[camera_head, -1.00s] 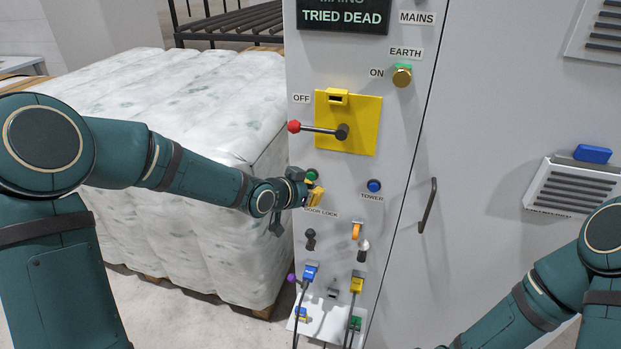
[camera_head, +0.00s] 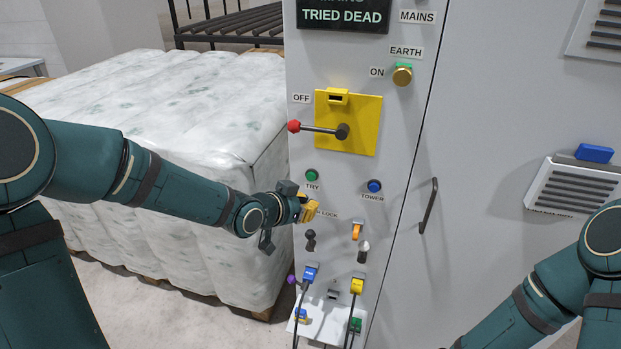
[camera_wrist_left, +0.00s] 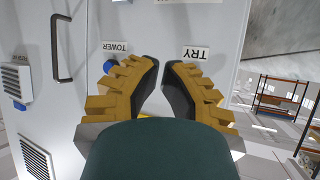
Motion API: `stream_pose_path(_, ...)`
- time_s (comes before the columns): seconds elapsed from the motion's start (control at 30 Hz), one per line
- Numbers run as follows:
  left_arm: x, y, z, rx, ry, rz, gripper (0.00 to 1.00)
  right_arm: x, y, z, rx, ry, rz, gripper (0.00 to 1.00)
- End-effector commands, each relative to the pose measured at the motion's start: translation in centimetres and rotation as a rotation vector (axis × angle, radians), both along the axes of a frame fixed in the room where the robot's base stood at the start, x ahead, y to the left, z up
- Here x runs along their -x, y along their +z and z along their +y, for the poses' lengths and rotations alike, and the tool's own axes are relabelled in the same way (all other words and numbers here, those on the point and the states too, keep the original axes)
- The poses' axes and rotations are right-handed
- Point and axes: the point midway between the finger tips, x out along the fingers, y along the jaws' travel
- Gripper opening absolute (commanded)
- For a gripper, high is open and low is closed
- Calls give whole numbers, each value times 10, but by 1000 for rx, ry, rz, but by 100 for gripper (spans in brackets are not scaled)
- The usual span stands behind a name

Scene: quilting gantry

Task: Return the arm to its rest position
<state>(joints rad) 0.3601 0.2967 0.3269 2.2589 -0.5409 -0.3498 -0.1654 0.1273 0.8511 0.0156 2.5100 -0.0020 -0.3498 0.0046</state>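My left arm (camera_head: 180,188) reaches in from the left. My left gripper (camera_head: 312,207) is in front of the left edge of the panel (camera_head: 337,187), just below the TRY button, and covers part of the DOOR LOCK label. The green TRY button (camera_head: 312,174) shows clear of the gripper. My right arm (camera_head: 545,290) is at the lower right; its gripper is out of view.
A red-knobbed lever (camera_head: 318,129) sits on a yellow plate above the gripper. Below are small switches (camera_head: 310,240) and plugs with hanging cables (camera_head: 309,274). White wrapped bales (camera_head: 170,100) stand behind my left arm. A door handle (camera_head: 428,205) sticks out to the right.

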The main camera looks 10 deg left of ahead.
Motion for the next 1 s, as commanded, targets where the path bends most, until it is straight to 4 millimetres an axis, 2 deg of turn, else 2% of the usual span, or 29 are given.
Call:
stream_pose_path(0.5, 0, 0, 0, 0, 0, 0, 0, -2, 0, 0, 1, -1, -6, 0)
stream_pose_path(0.57, 3, -11, -3, 15, 5, 30, 0, -3, 0, 0, 1, -2, -7, 0)
stream_pose_path(0.67, 15, -47, -12, 65, 28, 134, 0, -2, 0, 0, 1, -1, -6, 0)
stream_pose_path(0.77, 40, -101, -27, 130, 72, 300, 0, -2, 0, 0, 1, -1, -6, 0)
stream_pose_path(0.8, 54, -125, -32, 154, 97, 378, 0, -2, 0, 0, 1, -1, -6, 0)
stream_pose_path(0.9, 95, -180, -45, 196, 166, 570, 0, -2, 0, 0, 1, -1, -6, 0)
stream_pose_path(1.0, 138, -224, -53, 212, 239, 743, 0, -2, 0, 0, 1, -1, -6, 0)
